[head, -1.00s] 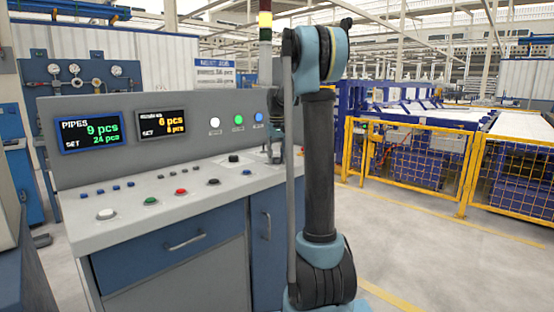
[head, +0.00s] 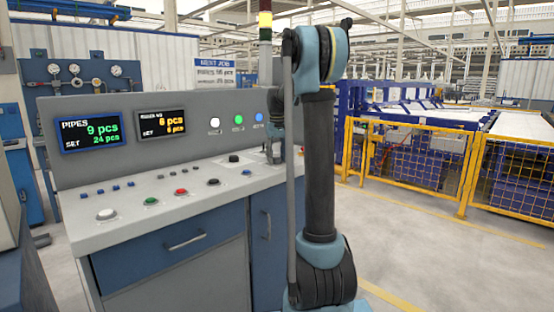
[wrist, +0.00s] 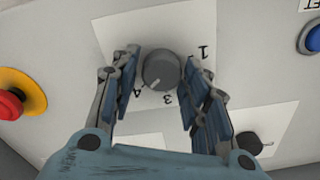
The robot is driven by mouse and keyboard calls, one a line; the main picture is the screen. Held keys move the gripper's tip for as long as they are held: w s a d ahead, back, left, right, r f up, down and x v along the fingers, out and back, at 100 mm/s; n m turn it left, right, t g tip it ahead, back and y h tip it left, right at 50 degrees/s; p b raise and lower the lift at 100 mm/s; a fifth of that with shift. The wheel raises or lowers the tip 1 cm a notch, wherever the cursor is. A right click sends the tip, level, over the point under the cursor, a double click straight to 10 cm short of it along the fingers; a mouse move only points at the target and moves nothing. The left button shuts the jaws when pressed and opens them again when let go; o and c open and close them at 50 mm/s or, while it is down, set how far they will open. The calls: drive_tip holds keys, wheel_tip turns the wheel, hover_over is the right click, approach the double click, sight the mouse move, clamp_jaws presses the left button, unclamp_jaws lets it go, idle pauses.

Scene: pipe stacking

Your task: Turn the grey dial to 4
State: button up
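The grey dial (wrist: 161,68) is a round knob on a white plate in the wrist view. Its white mark points down and slightly left, between the printed 3 (wrist: 168,100) and 4 (wrist: 137,92). The 1 (wrist: 204,51) shows at the upper right; the 2 is not visible. My gripper (wrist: 160,66) has one finger on each side of the dial and looks closed around it, though the contact itself is hard to see. In the head view my gripper (head: 274,152) is down at the right end of the console, mostly behind my arm, and the dial is hidden there.
The wrist view shows a red emergency button (wrist: 10,104) on yellow at left, a blue button (wrist: 314,38) at upper right and a black knob (wrist: 248,143) at lower right. The console (head: 135,195) carries several buttons and two displays. A yellow fence (head: 410,160) stands to the right.

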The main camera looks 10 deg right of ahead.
idle(0.3)
wheel_tip(320, 180, up, 12)
idle(0.6)
drive_tip(key=shift+s+f, duration=0.1)
